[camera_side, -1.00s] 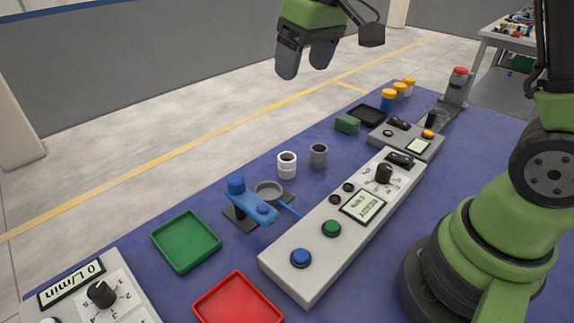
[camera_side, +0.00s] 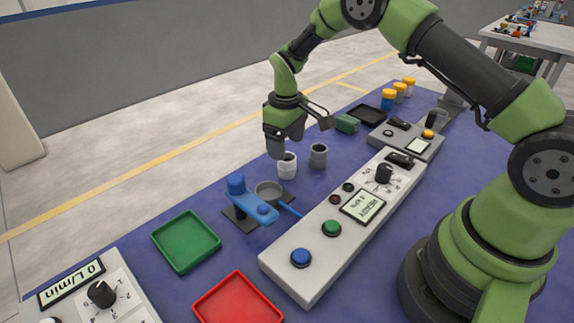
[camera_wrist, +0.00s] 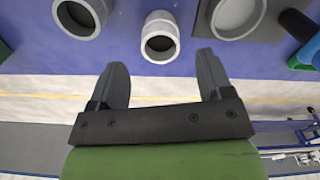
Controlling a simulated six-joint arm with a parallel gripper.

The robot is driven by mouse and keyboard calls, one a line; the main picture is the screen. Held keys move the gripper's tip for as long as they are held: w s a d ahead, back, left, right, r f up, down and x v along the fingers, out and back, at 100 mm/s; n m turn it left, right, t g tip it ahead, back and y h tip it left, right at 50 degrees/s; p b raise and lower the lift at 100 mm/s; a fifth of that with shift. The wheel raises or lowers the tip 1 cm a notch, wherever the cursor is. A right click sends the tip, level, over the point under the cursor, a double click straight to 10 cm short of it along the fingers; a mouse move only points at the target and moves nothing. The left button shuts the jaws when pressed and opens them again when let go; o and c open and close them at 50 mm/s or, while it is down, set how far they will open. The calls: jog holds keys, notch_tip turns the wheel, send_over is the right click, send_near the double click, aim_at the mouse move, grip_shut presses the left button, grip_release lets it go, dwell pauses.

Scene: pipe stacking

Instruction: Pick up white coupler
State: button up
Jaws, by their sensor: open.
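The white coupler (camera_side: 287,168) stands upright on the blue table in the side view. In the wrist view the white coupler (camera_wrist: 160,40) sits ahead of the fingertips, roughly centred between them, with its open end facing the camera. My gripper (camera_side: 284,148) is low, just above and behind the white coupler in the side view, and its fingers overlap the coupler's top edge there. In the wrist view my gripper (camera_wrist: 163,72) has its two dark fingers spread wide with nothing between them. Whether a finger touches the coupler cannot be told.
A grey coupler (camera_side: 318,157) stands close to the right of the white one. A long control panel (camera_side: 318,248) lies in front. Green (camera_side: 158,240) and red trays (camera_side: 202,308) are at left.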

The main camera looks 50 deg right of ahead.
aim_at(287, 157)
notch_tip(287, 157, down, 5)
jog(key=shift+s+r, duration=0.1)
jog(key=shift+r, duration=0.1)
jog(key=shift+c, duration=0.5)
jog(key=c, duration=0.9)
jog(key=shift+r, duration=0.15)
